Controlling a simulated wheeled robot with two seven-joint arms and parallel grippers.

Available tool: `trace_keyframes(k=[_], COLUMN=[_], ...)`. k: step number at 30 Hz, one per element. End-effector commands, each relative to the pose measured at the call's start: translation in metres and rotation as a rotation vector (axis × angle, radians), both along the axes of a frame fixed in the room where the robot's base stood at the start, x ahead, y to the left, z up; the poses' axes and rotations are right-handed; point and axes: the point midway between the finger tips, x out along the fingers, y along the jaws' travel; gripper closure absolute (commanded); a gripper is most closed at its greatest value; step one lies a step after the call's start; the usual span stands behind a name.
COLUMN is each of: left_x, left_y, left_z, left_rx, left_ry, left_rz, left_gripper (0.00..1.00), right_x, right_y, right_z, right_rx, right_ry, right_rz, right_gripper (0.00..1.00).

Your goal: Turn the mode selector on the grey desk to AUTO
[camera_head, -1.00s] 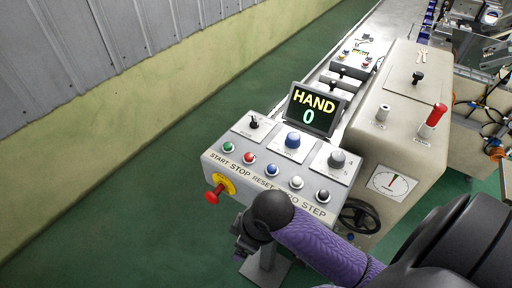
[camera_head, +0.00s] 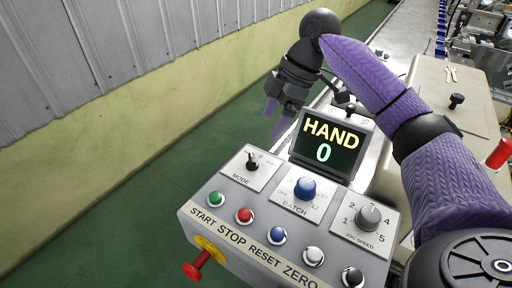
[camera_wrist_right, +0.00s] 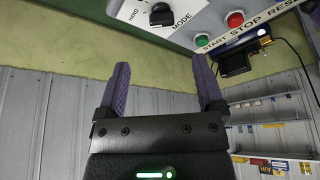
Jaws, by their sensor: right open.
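The mode selector (camera_head: 252,163), a small black knob on a white plate marked MODE, sits at the back left of the grey desk (camera_head: 262,206). The display (camera_head: 328,143) behind the desk panel reads HAND and 0. My right gripper (camera_head: 277,118) is open and empty, above and behind the selector, with its purple fingers pointing down. In the right wrist view the open fingers (camera_wrist_right: 161,72) are apart, and the selector (camera_wrist_right: 162,14) shows at the top, clear of them, beside the words HAND and MODE. My left gripper is not in view.
The BATCH knob (camera_head: 305,188) and JOG SPEED knob (camera_head: 369,217) stand right of the selector. Several push buttons, including a green one (camera_head: 216,198), line the front. A red emergency stop (camera_head: 198,264) juts out at the front left. Open green floor lies left.

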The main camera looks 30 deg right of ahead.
Motion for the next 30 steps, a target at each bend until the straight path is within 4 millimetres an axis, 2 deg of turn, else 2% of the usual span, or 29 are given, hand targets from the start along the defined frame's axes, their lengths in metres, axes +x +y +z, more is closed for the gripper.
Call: trace_keyframes(k=[1,4,9,15,25,30], left_x=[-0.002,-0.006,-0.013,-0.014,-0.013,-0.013], left_y=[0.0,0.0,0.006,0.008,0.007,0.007], left_z=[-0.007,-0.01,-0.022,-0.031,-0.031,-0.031], left_rx=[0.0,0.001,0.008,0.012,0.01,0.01], left_ry=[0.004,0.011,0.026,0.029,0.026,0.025], left_rz=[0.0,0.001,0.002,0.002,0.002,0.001], left_gripper=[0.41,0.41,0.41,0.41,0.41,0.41], right_x=[0.0,0.002,0.008,0.014,0.015,0.015], right_y=[-0.001,0.004,0.019,0.032,0.034,0.034], right_z=[-0.006,-0.017,-0.056,-0.087,-0.092,-0.091], right_rx=[0.004,0.005,0.005,0.005,0.004,0.004], right_ry=[-0.002,-0.001,0.001,-0.002,-0.004,-0.004], right_rz=[0.0,0.002,0.001,0.001,0.0,0.0], right_gripper=[0.13,0.13,0.13,0.13,0.13,0.49])
